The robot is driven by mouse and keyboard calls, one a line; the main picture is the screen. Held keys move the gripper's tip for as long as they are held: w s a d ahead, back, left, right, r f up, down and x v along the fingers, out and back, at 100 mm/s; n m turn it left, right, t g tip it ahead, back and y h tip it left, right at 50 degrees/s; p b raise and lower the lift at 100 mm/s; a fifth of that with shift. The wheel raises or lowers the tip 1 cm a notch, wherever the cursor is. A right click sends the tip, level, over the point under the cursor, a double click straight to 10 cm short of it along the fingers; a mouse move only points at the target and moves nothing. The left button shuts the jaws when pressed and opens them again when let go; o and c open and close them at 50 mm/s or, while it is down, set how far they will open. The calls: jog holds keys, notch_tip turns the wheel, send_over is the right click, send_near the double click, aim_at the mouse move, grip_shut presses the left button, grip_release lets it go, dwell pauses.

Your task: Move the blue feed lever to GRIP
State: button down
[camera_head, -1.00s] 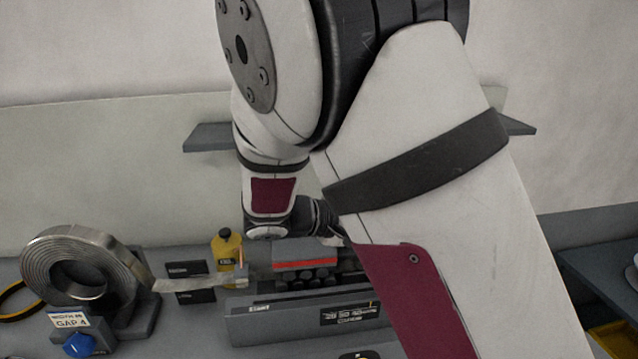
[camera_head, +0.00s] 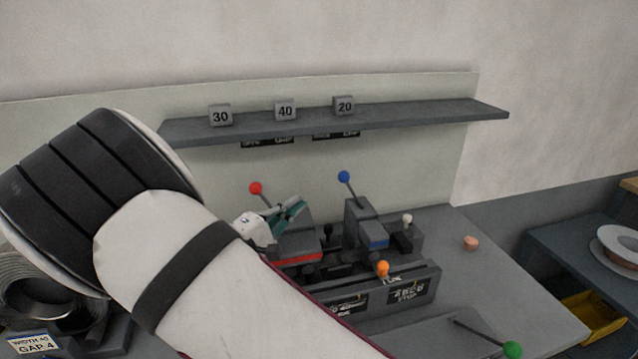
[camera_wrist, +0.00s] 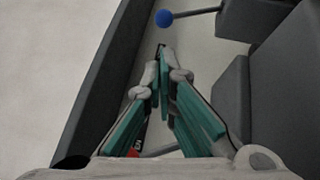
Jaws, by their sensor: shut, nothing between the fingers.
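The blue feed lever (camera_head: 345,177) is a thin rod with a blue ball on top, rising from a grey block right of centre in the head view. In the wrist view its blue ball (camera_wrist: 164,18) shows at the top, just beyond my fingertips, with the rod running right to a grey block. My gripper (camera_head: 303,204) is shut and empty, its teal fingers left of the blue lever and apart from it, near the red-ball lever. In the wrist view my fingertips (camera_wrist: 162,52) are together below the blue ball. No GRIP mark is readable.
A red-ball lever (camera_head: 256,188) stands left of my gripper. A shelf (camera_head: 400,117) with blocks marked 30, 40 and 20 runs behind. An orange knob (camera_head: 382,268), a white knob (camera_head: 407,218) and a green-ball lever (camera_head: 512,349) are nearby.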

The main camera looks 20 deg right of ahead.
jog(key=p+x, duration=0.1)
jog(key=x, duration=0.9)
jog(key=shift+d+r, duration=0.1)
